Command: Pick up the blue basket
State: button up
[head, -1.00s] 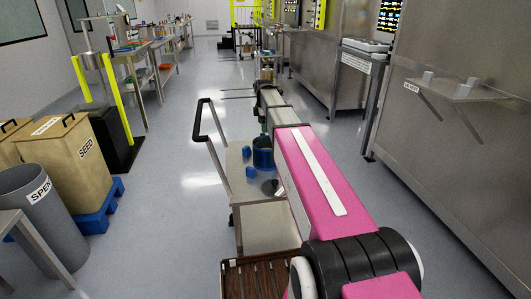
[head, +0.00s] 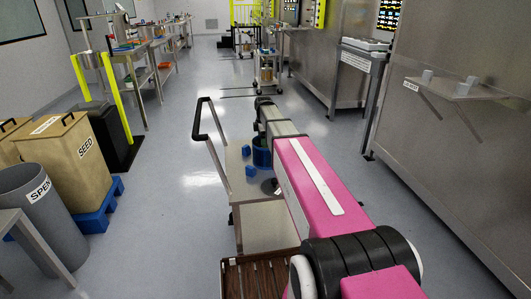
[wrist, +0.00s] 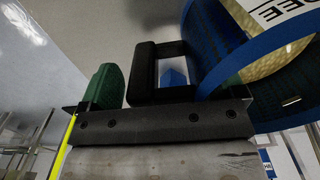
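The blue basket (head: 262,156) stands on the trolley's top, partly hidden behind my arm in the head view. In the wrist view, the basket (wrist: 215,48) fills the upper right, with a white label on its wall and pale yellow grain-like contents. A black rectangular handle (wrist: 144,72) stands at its left side. My gripper (wrist: 165,88) is at this handle, with one green fingertip left of it and the other right of it, partly hidden by the basket wall. The fingers are wide apart and look open around the handle. In the head view, my gripper is largely hidden by my arm.
The trolley (head: 263,226) has a black push handle (head: 201,118) on its left and two small blue objects (head: 249,171) on top. Seed bins (head: 70,160) and a grey bin (head: 40,215) stand left. Steel equipment lines the right.

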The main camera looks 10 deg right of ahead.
jog(key=c, duration=1.1)
jog(key=shift+r, duration=0.1)
